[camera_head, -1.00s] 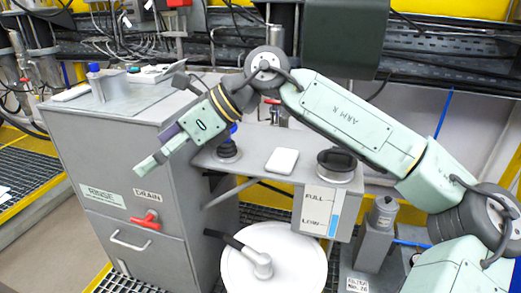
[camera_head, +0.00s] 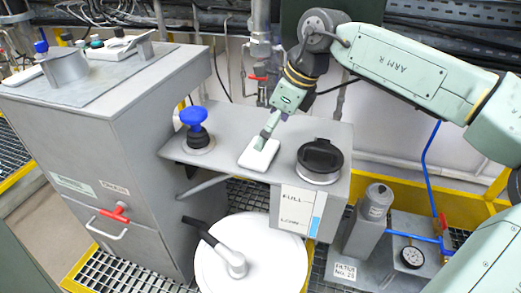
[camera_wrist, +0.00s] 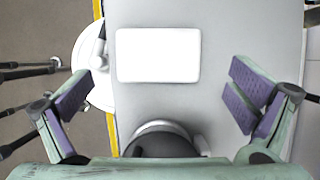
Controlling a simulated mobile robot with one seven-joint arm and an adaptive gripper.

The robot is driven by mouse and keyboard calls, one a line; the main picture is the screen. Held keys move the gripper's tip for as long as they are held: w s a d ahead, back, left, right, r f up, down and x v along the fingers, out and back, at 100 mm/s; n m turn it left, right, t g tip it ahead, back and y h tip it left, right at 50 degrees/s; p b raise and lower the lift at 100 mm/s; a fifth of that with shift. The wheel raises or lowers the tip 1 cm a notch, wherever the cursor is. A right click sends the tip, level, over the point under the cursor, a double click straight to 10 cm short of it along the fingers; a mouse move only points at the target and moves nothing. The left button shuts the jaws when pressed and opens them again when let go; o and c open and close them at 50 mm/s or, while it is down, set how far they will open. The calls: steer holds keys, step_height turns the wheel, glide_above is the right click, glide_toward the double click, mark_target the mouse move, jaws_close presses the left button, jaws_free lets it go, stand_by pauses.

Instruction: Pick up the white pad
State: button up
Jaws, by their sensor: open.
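The white pad (camera_head: 259,155) lies flat on the grey shelf (camera_head: 228,128), between a blue-topped valve and a black round cap. In the head view my gripper (camera_head: 264,141) points down at the pad's upper part and hides a little of it. In the wrist view the pad (camera_wrist: 158,55) is a white rounded rectangle beyond and between the fingers. My gripper (camera_wrist: 160,103) is open there, with its purple finger pads wide apart and nothing between them. Whether the fingertips touch the shelf or pad I cannot tell.
The blue-topped valve (camera_head: 194,117) stands left of the pad and the black cap (camera_head: 320,157) right of it. A white drum lid (camera_head: 250,262) with a black handle is below the shelf. A grey cabinet (camera_head: 150,100) rises at the left.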

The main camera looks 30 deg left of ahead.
mark_target(263, 151)
steer(key=p+x, duration=0.1)
steer(key=x, duration=0.4)
steer(key=shift+s+d+f+p, duration=0.1)
steer(key=shift+f+p, duration=0.25)
steer(key=shift+f, duration=0.05)
steer(key=c, duration=0.6)
